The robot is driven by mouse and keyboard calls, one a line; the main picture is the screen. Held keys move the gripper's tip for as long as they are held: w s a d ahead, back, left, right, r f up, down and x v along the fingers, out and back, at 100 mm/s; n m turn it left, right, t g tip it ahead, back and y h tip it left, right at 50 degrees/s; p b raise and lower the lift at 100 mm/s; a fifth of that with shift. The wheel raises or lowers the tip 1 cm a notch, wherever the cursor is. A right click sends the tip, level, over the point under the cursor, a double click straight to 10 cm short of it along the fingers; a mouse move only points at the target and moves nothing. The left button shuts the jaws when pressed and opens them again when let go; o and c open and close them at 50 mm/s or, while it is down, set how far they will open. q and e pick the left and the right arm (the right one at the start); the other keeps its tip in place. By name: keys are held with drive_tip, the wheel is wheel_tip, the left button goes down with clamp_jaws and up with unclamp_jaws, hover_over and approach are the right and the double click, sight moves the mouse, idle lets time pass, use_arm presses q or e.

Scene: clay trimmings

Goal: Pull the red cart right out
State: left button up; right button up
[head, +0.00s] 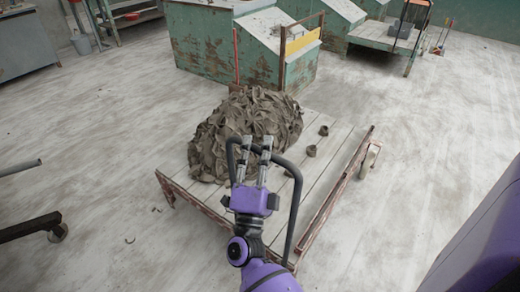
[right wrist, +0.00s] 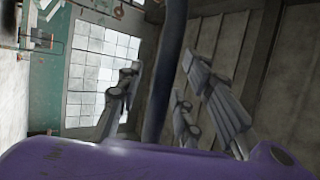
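The red cart (head: 332,207) is a low plank platform with a worn red metal frame. A big heap of grey-brown clay trimmings (head: 240,128) lies on it. Its dark hooped handle (head: 294,208) rises at the near end. My right gripper (head: 257,152) is at the top of this handle, with its fingers pointing away over the cart. In the right wrist view, the gripper (right wrist: 165,92) has its fingers spread, and the dark handle bar (right wrist: 166,65) passes between them with gaps on both sides. My left gripper is not in view.
Worn green bins (head: 205,50) stand behind the cart. Another cart with an orange handle (head: 385,38) stands at the back right. Pale floor (head: 430,130) is open to the right.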

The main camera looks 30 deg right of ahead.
drive_tip(key=shift+r, duration=0.1)
drive_tip(key=v, duration=1.2)
